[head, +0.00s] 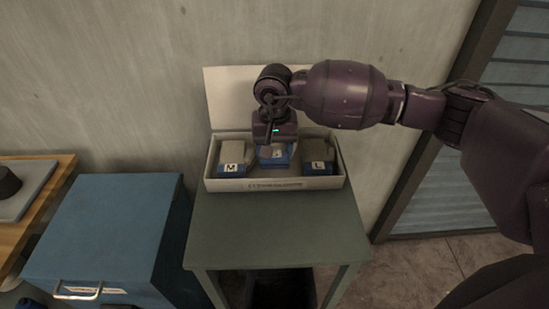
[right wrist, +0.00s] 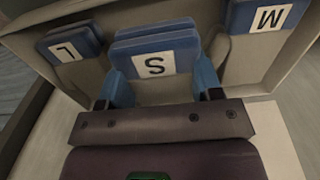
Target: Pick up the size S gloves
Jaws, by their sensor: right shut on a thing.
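The size S gloves, a blue and grey bundle with a white S label (right wrist: 155,65), are in the middle of the right wrist view. In the head view the S gloves (head: 275,156) sit in the middle of the open box (head: 215,186), partly hidden by my right gripper. My right gripper (head: 274,142) reaches down from above, and its fingers are shut on the S gloves, one on each side. In the right wrist view the gripper (right wrist: 160,90) shows blue fingertips against the bundle's sides. My left gripper is not in view.
The M gloves (head: 231,168) lie to the left in the box and the L gloves (head: 318,168) to the right. The box stands on a green table (head: 270,225) against the wall. A blue cabinet (head: 110,220) and a wooden table (head: 50,200) are to the left.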

